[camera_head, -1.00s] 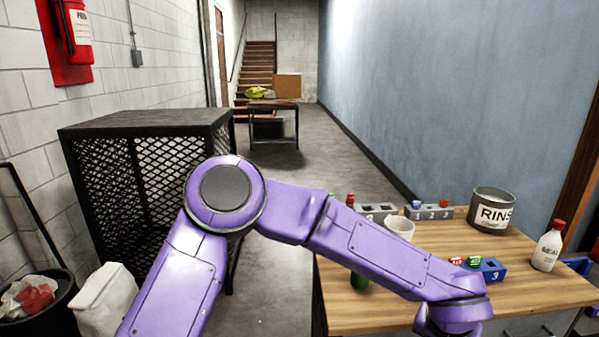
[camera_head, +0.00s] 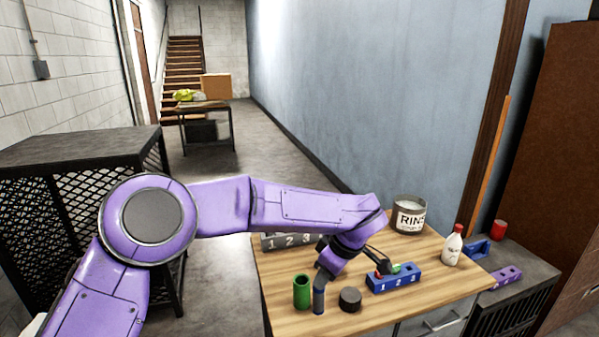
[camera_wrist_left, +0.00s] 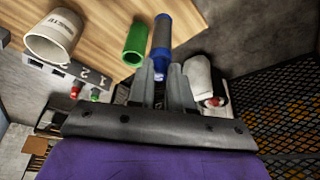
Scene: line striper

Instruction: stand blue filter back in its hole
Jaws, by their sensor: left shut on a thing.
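My left gripper (camera_head: 323,274) hangs from its purple wrist just at the top of a dark blue tube (camera_head: 319,299) near the front of the wooden table. My right gripper is out of view.
A green tube (camera_head: 302,291) stands close left of the dark blue tube, and a black round piece (camera_head: 350,299) close right. A grey numbered block (camera_head: 285,241) is behind my arm. A RINSE pot (camera_head: 409,214) and white bottle (camera_head: 453,246) stand at the back right.

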